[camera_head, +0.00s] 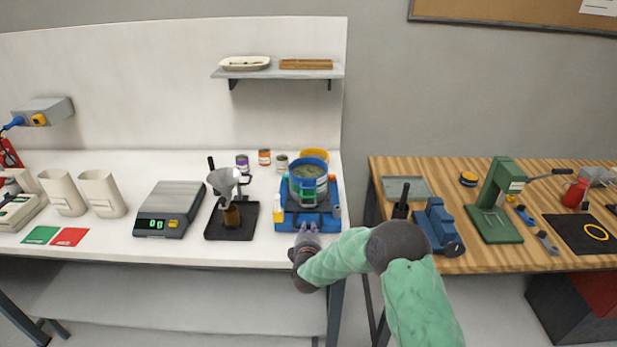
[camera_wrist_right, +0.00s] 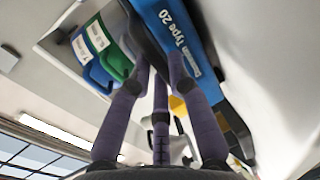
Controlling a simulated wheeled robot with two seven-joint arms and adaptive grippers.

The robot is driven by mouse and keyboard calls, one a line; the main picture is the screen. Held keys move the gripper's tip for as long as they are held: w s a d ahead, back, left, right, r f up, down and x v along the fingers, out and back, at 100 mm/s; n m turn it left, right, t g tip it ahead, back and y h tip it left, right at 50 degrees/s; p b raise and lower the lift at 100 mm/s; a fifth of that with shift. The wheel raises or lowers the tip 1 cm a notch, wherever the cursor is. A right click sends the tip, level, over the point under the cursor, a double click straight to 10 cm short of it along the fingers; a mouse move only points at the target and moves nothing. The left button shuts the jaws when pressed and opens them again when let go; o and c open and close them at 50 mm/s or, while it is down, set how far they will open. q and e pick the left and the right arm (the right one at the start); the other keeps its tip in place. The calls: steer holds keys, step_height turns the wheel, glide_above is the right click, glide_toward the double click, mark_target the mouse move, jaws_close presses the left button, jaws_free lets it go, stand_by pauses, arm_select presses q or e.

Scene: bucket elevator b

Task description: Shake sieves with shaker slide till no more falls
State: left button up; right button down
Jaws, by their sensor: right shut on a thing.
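The sieve stack (camera_head: 308,184) stands upright on the blue shaker (camera_head: 325,219) at the right end of the white bench. Its top ring is blue and open, with greyish granular stuff inside. A labelled green sieve (camera_wrist_right: 117,62) and a blue one show in the right wrist view. The blue shaker side (camera_wrist_right: 190,45) there reads "Type 20". My right gripper (camera_head: 307,240) is at the shaker's front. In the wrist view its fingers (camera_wrist_right: 160,75) are shut on the grey shaker slide, whose gripped part they mostly hide. My left gripper is not in view.
Left of the shaker are a black tray (camera_head: 210,232) with a funnel over a brown bottle, a scale (camera_head: 167,200) reading zero, and two beige containers (camera_head: 102,194). Small tins and a yellow vessel (camera_head: 316,156) stand behind. A wooden bench (camera_head: 460,262) with a green press is right.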

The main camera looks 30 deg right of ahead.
steer(key=shift+f, duration=0.1)
steer(key=shift+f+p+v, duration=0.25)
steer(key=shift+p+v, duration=0.15)
steer(key=shift+v, duration=0.75)
steer(key=shift+f+p+v, duration=0.25)
steer(key=shift+p+v, duration=0.1)
steer(key=shift+v, duration=0.8)
steer(key=shift+r+b+x, duration=0.15)
steer(key=shift+r+x, duration=0.1)
steer(key=shift+x, duration=0.8)
steer(key=shift+r+b+x, duration=0.15)
steer(key=shift+r+x, duration=0.05)
steer(key=shift+x, duration=0.9)
steer(key=c, duration=0.6)
jaws_free()
steer(key=shift+w, duration=0.1)
steer(key=shift+c, duration=0.2)
steer(key=shift+d, duration=0.1)
steer(key=shift+r, duration=0.1)
